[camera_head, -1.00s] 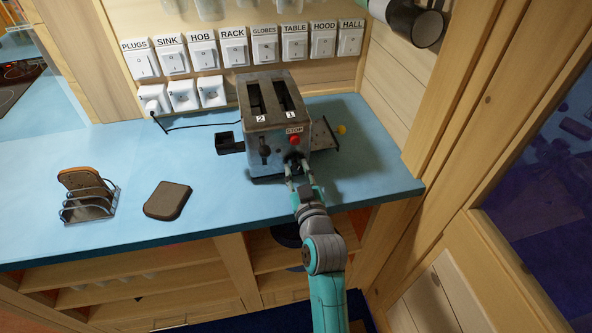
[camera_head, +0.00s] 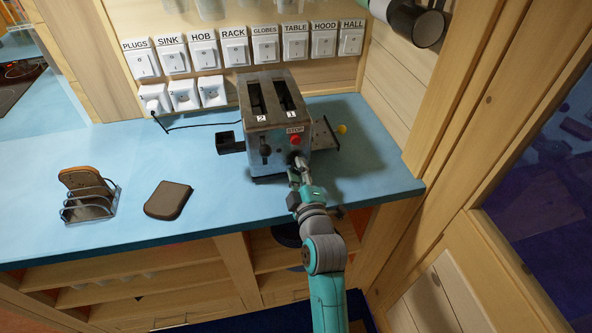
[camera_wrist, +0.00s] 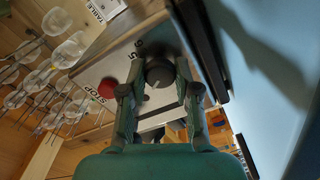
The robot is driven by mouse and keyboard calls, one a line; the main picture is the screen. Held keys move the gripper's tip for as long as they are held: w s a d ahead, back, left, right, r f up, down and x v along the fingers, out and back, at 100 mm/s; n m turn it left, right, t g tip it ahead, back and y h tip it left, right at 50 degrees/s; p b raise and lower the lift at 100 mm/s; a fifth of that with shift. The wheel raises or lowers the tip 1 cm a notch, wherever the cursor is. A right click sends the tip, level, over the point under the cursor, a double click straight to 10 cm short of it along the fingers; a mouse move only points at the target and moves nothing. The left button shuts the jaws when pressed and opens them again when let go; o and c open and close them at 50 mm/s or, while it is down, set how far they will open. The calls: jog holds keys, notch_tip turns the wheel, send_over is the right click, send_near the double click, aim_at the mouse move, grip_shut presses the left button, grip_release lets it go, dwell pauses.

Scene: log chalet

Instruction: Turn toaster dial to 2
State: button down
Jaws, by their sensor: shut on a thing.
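The metal toaster (camera_head: 278,128) stands on the blue worktop, with two top slots labelled 2 and 1 and a red STOP button (camera_head: 295,140) on its front. It also shows in the wrist view (camera_wrist: 110,62). The dark round dial (camera_wrist: 159,72) is below the STOP button, with a light pointer mark and small numerals beside it. Which number the pointer faces cannot be told. My gripper (camera_head: 297,167) is at the toaster's front, its fingers on both sides of the dial and shut on it. In the head view the gripper mostly hides the dial.
A second dark knob (camera_head: 265,151) is on the toaster's front left. A toast rack (camera_head: 90,205) holding bread and a loose bread slice (camera_head: 168,200) lie to the left. Labelled switches (camera_head: 265,48) line the wall behind.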

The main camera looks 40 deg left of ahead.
jog(key=shift+r+n, duration=0.15)
jog(key=shift+n, duration=0.95)
jog(key=c, duration=0.8)
grip_release()
jog(key=v, duration=1.2)
jog(key=shift+s+a, duration=0.1)
